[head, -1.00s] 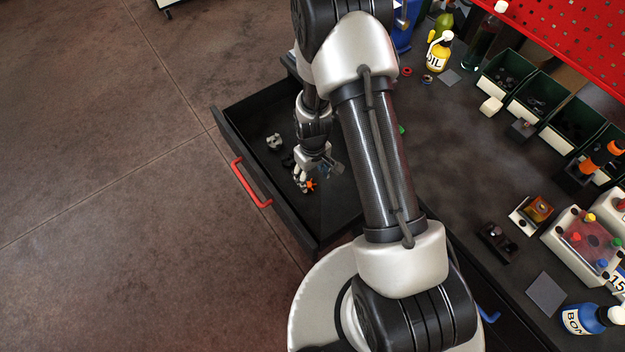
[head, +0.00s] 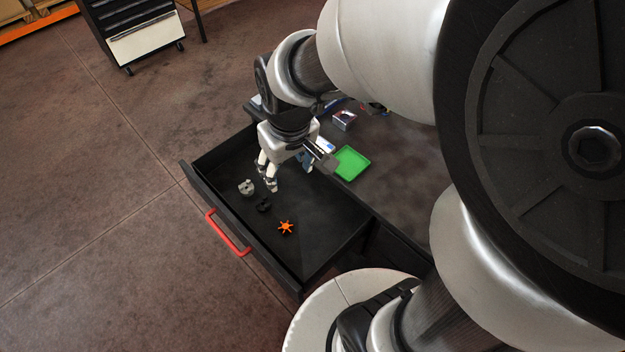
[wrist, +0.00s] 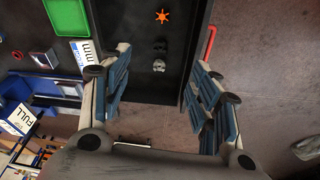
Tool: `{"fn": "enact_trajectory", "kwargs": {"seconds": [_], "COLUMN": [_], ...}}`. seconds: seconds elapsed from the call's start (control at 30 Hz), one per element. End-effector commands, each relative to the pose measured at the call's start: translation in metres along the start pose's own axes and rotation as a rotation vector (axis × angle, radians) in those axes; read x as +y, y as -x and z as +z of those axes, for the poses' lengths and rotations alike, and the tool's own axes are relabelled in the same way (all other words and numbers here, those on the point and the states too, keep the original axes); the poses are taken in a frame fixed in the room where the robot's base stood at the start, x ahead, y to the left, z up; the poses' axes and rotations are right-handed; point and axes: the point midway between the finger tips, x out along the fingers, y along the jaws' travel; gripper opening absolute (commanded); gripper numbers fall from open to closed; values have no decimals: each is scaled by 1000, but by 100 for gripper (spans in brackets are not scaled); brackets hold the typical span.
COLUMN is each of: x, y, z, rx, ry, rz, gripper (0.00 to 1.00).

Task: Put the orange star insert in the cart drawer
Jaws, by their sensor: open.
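The orange star insert (head: 286,227) lies on the floor of the open black cart drawer (head: 318,262), apart from the gripper. It also shows in the wrist view (wrist: 162,16), near the top edge. My gripper (head: 288,178) is open and empty, above the back left part of the drawer in the head view. In the wrist view its two fingers (wrist: 160,100) stand wide apart with nothing between them. The drawer has a red handle (head: 228,232) on its front.
A grey part (head: 246,187) and a black part (head: 264,205) lie in the drawer beside the star. A green tray (head: 351,163) sits on the dark cart top, near the drawer. A wheeled cabinet (head: 140,40) stands far back; the floor at left is clear.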

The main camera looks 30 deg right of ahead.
Motion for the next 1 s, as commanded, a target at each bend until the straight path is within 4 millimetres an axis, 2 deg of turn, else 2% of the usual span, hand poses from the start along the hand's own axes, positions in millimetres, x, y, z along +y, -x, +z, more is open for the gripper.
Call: {"fn": "enact_trajectory", "kwargs": {"seconds": [0.03, 0.1, 0.2, 0.33, 0.53, 0.87, 1.0], "x": [-2, -5, -9, -14, -18, -18, -18], "y": [24, 50, 79, 103, 116, 118, 111], "z": [10, 26, 52, 83, 109, 112, 114], "rx": [34, 64, 105, 148, 181, 184, 184], "ry": [-15, -39, -72, -107, -137, -142, -141], "rz": [5, 8, 12, 14, 14, 14, 14], "gripper": [57, 57, 57, 57, 57, 57, 57]}}
